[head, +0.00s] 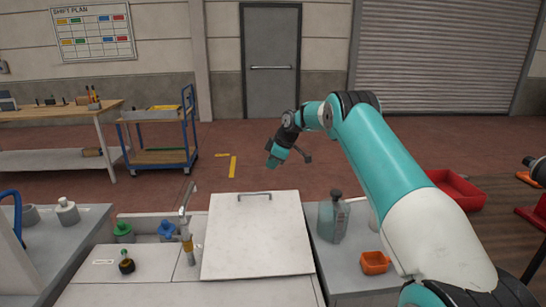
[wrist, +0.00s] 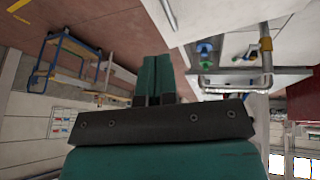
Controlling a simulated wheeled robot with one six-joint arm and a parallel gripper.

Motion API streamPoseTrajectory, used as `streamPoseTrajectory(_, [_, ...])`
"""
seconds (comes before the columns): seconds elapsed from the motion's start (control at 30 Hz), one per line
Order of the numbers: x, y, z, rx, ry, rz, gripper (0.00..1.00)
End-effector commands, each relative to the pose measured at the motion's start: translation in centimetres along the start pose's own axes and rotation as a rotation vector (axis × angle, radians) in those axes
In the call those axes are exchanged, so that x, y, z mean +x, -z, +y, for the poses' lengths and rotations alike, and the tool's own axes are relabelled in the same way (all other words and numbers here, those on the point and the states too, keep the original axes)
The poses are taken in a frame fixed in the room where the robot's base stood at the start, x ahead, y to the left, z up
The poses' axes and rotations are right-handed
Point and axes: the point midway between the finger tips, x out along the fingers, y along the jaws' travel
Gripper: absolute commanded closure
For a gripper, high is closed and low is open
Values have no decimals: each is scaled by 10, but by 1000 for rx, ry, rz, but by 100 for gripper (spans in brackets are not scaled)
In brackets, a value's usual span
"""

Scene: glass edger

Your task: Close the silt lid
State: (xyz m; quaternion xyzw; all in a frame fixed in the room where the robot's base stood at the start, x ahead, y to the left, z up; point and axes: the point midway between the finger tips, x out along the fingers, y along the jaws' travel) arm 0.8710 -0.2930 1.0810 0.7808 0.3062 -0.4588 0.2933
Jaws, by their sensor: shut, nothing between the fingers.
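The silt lid (head: 257,245) is a broad off-white panel in the middle foreground of the head view. A grey bar handle (head: 254,196) runs along its far edge. The lid appears raised and tilted, with its far edge higher than the worktop; I cannot tell the exact angle, and what lies beneath is hidden. My gripper (head: 272,162) is beyond the handle edge, apart from the lid, pointing down. In the wrist view my gripper's teal fingers (wrist: 153,78) are shut together with nothing between them. A pale panel edge (wrist: 172,18), probably the lid, shows above them.
A sink with a tap (head: 185,205) and green and blue bottles (head: 167,229) is left of the lid. The floor beyond is open, with a blue trolley (head: 160,135).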

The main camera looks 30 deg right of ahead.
Motion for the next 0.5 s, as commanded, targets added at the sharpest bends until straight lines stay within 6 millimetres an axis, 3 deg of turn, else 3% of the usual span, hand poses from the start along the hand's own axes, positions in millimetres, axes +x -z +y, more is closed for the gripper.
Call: streamPoseTrajectory(0.5, [13, -15, 13, 9, -5, -2, 100])
